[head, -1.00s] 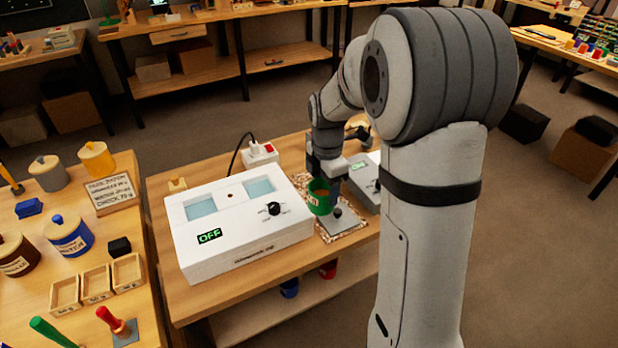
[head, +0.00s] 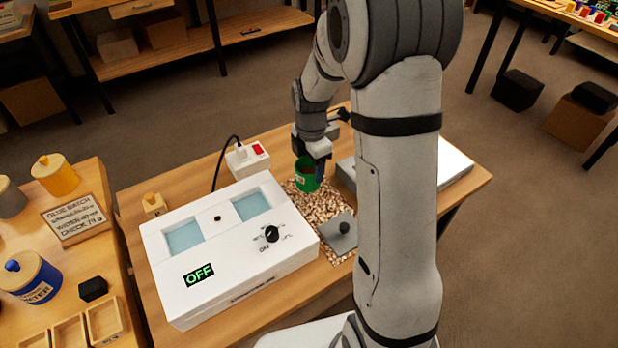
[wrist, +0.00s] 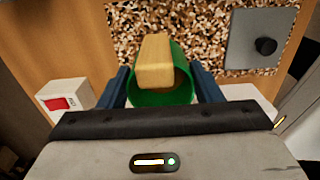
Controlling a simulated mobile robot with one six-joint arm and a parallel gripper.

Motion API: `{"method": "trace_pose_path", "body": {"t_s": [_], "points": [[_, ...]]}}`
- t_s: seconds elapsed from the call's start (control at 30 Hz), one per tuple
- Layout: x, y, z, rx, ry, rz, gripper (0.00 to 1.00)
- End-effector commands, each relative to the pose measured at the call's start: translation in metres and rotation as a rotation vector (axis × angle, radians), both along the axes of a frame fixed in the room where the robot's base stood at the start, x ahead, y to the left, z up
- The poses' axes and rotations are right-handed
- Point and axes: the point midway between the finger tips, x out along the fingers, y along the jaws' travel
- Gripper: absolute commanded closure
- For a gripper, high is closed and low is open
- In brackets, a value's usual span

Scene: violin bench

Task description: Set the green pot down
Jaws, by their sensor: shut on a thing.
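The green pot (head: 307,178) is in my gripper (head: 312,160), over the far part of the speckled mat (head: 318,207) in the head view. In the wrist view the green pot (wrist: 165,97) sits between the two blue fingers of my gripper (wrist: 163,88), which are shut on it. A tan block-like thing (wrist: 155,62) shows across the pot's mouth. I cannot tell whether the pot's base touches the mat.
A white two-well heater box (head: 230,245) reading OFF stands left of the mat. A grey plate with a black knob (head: 343,228) lies on the mat's near part. A power strip with a red switch (head: 248,160) is behind the heater. A flat grey device (head: 455,165) is at right.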

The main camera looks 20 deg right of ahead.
Motion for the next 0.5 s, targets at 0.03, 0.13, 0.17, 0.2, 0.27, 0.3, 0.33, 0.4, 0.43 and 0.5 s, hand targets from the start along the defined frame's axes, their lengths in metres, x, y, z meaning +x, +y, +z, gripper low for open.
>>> {"method": "trace_pose_path", "body": {"t_s": [0.03,0.13,0.17,0.2,0.27,0.3,0.33,0.4,0.43,0.5], "points": [[0.000,0.000,-0.003,0.000,0.001,0.001,0.66],[0.000,0.001,-0.011,0.000,0.001,0.001,0.66],[0.000,0.001,-0.014,0.000,0.002,0.001,0.66],[-0.001,0.001,-0.020,0.000,0.003,0.001,0.66],[-0.001,0.001,-0.030,0.000,0.004,0.001,0.66],[-0.001,0.001,-0.035,0.000,0.003,0.001,0.66],[-0.001,0.001,-0.038,0.000,0.003,0.001,0.66],[0.000,0.001,-0.041,0.000,0.001,0.001,0.66],[0.000,0.001,-0.041,0.000,0.000,0.002,0.66],[0.000,0.001,-0.041,0.000,-0.001,0.002,0.66]]}}
